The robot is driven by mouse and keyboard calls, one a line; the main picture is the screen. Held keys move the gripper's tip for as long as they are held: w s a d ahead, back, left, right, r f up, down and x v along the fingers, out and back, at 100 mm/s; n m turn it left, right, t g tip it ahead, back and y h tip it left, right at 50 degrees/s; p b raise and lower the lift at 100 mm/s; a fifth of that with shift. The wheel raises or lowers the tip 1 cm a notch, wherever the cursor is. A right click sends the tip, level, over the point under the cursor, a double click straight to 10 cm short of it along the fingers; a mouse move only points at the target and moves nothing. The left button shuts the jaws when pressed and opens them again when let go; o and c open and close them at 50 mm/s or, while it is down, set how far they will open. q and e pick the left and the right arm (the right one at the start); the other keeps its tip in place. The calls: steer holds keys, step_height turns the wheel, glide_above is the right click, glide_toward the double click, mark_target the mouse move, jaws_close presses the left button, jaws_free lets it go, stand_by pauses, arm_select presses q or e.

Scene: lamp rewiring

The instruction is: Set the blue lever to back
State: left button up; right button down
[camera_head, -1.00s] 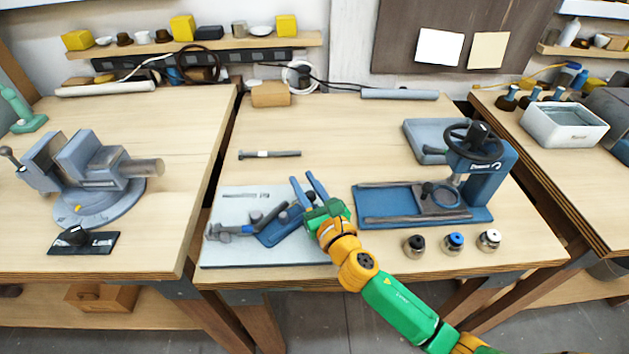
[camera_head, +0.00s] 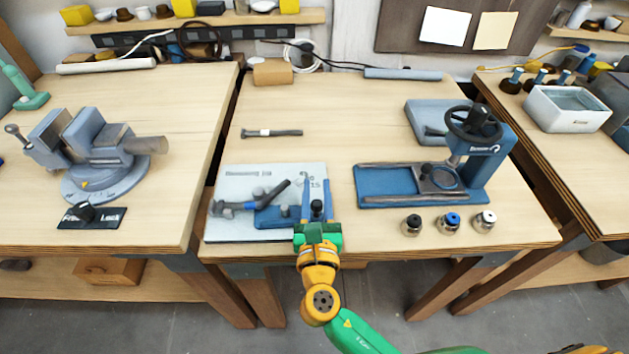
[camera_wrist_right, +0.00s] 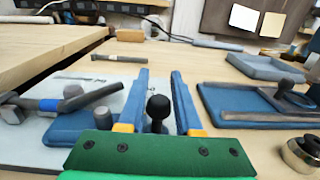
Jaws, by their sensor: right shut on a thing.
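A blue fixture (camera_head: 277,217) lies on a pale plate (camera_head: 232,180) at the front of the middle table, with a dark angled handle (camera_head: 272,196) on it. A black ball knob (camera_head: 316,206) stands upright at its right end; it also shows in the right wrist view (camera_wrist_right: 158,106). I cannot tell the blue lever's exact setting. My left gripper is not in view.
A blue press (camera_head: 478,160) with a handwheel stands to the right, with three small round fittings (camera_head: 450,222) before it. A grey vise (camera_head: 95,160) is on the left table. A loose rod (camera_head: 272,132) lies behind the plate. The table middle is clear.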

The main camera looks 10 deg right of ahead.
mark_target(320, 208)
steer(key=shift+s+f, duration=0.15)
steer(key=shift+s, duration=0.05)
stand_by(0.3)
steer(key=c, duration=1)
jaws_free()
steer(key=o, duration=0.4)
steer(key=shift+d, duration=0.2)
steer(key=shift+c, duration=0.2)
steer(key=shift+o, duration=0.2)
steer(key=shift+s+d, duration=0.1)
steer(key=shift+d, duration=0.2)
steer(key=shift+a, duration=0.25)
steer(key=shift+s+a, duration=0.1)
steer(key=shift+s, duration=0.25)
steer(key=s, duration=0.2)
steer(key=s+b, duration=0.1)
steer(key=s, duration=0.1)
steer(key=s+a, duration=0.1)
steer(key=s, duration=0.1)
steer(key=shift+s, duration=0.2)
steer(key=shift+w, duration=0.1)
